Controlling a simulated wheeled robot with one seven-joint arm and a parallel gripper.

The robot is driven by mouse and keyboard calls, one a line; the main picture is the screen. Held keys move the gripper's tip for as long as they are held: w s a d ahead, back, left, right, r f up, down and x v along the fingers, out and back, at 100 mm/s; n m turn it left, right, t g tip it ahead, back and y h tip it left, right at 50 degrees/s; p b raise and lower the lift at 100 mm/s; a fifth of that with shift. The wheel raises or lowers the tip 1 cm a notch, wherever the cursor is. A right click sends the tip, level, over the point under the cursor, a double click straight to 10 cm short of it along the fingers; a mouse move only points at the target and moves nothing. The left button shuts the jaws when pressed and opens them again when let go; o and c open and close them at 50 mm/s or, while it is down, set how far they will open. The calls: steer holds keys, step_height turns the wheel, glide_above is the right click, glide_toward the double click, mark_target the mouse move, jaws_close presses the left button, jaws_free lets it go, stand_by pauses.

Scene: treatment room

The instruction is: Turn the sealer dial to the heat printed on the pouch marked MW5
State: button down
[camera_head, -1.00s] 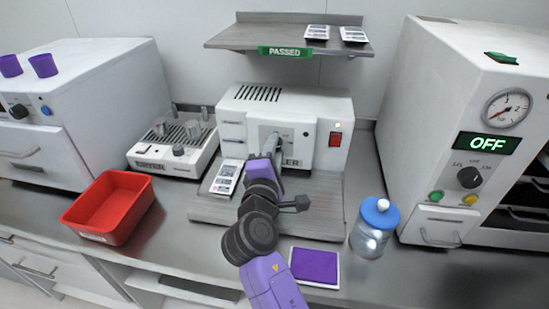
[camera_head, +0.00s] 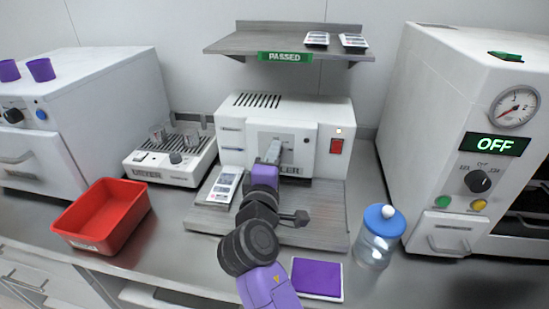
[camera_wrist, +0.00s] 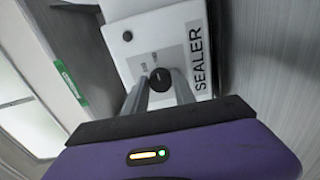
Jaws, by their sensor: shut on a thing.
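The sealer (camera_head: 328,110) is a white box against the back wall with a red switch (camera_head: 337,146) on its right front. In the wrist view its front panel bears the word SEALER and a small round black dial (camera_wrist: 161,79). My gripper (camera_head: 272,150) reaches the panel, and in the wrist view its two fingers (camera_wrist: 160,88) are closed around the dial. The marks beside the dial are too small to read. A white pouch (camera_head: 223,188) lies on the left of the sealer's grey bed (camera_head: 325,215); its print is not legible. In the head view my gripper hides the dial.
Two pouches (camera_head: 317,38) (camera_head: 353,41) lie on the PASSED shelf (camera_head: 240,42). A red bin (camera_head: 100,215), a small white device (camera_head: 172,165), a purple mat (camera_head: 317,278) and a blue-lidded jar (camera_head: 377,240) stand around. A white machine (camera_head: 440,110) showing OFF is at right.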

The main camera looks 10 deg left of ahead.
steer(key=shift+f, duration=0.1)
steer(key=c, duration=1.1)
jaws_free()
steer(key=shift+o, duration=0.2)
steer(key=shift+s+a, duration=0.1)
steer(key=shift+s, duration=3.8)
